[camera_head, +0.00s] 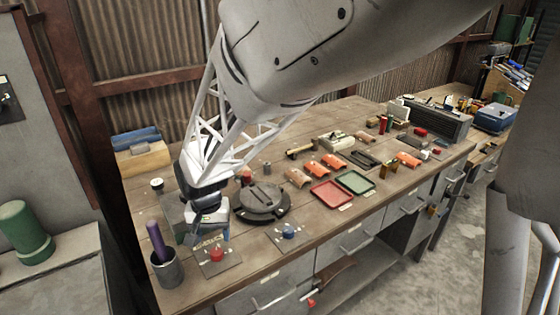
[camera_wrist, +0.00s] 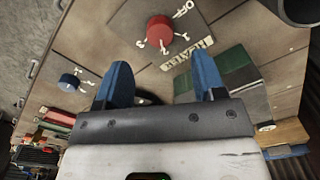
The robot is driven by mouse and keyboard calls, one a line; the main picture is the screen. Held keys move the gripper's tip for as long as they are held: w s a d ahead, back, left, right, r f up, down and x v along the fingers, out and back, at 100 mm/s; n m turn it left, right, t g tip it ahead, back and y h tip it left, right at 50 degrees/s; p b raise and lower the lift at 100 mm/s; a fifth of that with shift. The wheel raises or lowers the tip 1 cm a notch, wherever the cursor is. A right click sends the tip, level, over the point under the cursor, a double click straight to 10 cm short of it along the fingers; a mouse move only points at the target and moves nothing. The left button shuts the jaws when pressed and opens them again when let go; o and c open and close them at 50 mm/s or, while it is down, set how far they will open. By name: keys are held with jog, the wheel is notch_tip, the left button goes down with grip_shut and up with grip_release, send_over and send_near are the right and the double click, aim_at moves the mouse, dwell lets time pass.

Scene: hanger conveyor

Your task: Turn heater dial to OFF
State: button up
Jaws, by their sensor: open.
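The heater dial (camera_head: 216,254) is a red round knob on a flat plate at the front left of the bench. In the wrist view the red knob (camera_wrist: 158,30) has white marks 1, 2, 3 and OFF around it and a HEATER label (camera_wrist: 187,54) beside it. I cannot tell which mark the knob points at. My gripper (camera_head: 206,234) is open and empty, just behind and above the dial, apart from it. In the wrist view its two blue fingers (camera_wrist: 160,68) are spread, with the knob beyond their tips.
A blue dial (camera_head: 289,231) sits on its own plate to the right; it also shows in the wrist view (camera_wrist: 68,81). A grey cup (camera_head: 167,271) with a purple item stands left of the heater dial. A dark round device (camera_head: 262,202) lies behind. Red (camera_head: 332,193) and green trays (camera_head: 355,182) lie right.

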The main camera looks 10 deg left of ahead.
aim_at(216, 251)
jog(key=shift+f, duration=3.25)
jog(key=shift+c, duration=0.3)
jog(key=c, duration=0.9)
jog(key=shift+o, duration=0.2)
